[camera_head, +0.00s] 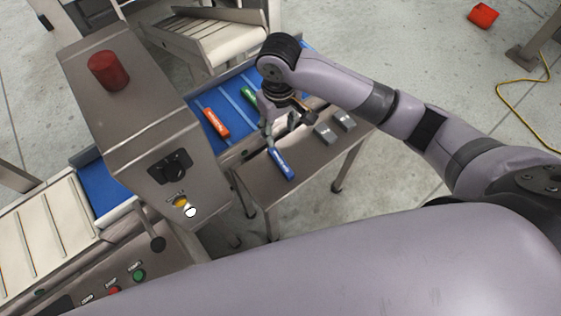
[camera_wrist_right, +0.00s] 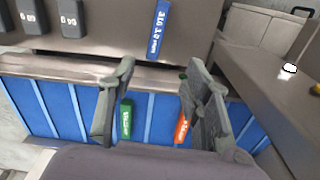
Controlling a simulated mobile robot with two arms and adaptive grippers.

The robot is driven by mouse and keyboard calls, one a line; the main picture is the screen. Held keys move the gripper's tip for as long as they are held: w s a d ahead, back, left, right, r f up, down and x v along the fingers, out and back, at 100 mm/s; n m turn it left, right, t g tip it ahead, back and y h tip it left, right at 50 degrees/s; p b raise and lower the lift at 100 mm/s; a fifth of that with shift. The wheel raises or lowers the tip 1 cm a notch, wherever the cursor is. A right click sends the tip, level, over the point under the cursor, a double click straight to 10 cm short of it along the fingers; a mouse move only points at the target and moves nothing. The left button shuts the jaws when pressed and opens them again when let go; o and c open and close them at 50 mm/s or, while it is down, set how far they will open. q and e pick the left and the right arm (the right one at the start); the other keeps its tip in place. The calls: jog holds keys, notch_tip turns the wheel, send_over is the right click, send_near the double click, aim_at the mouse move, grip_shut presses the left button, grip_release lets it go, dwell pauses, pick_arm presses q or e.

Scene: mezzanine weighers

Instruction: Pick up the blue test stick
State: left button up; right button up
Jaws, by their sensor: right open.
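The blue test stick (camera_head: 281,163) lies on the steel side table (camera_head: 302,158) in the head view, its upper end close to the belt side. In the right wrist view the blue stick (camera_wrist_right: 159,30) lies on the steel surface, beyond the fingertips. My right gripper (camera_head: 278,124) points down just above the stick's upper end in the head view. In the wrist view its two fingers (camera_wrist_right: 162,66) are apart with nothing held between them. I cannot tell the exact height of the fingertips. My left gripper is out of view.
An orange stick (camera_head: 216,122) and a green stick (camera_head: 248,94) lie on the blue belt (camera_head: 234,108). A steel housing with a red cap (camera_head: 108,70) stands at left.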

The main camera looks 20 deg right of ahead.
send_over(281, 161)
jog(key=f, duration=1.2)
jog(key=shift+s+a+p, duration=0.1)
jog(key=shift+a+p, duration=0.15)
jog(key=shift+p, duration=0.1)
jog(key=f, duration=0.5)
jog(key=shift+d+f+p, duration=0.1)
jog(key=shift+d+p, duration=0.15)
jog(key=shift+p, duration=0.1)
grip_shut()
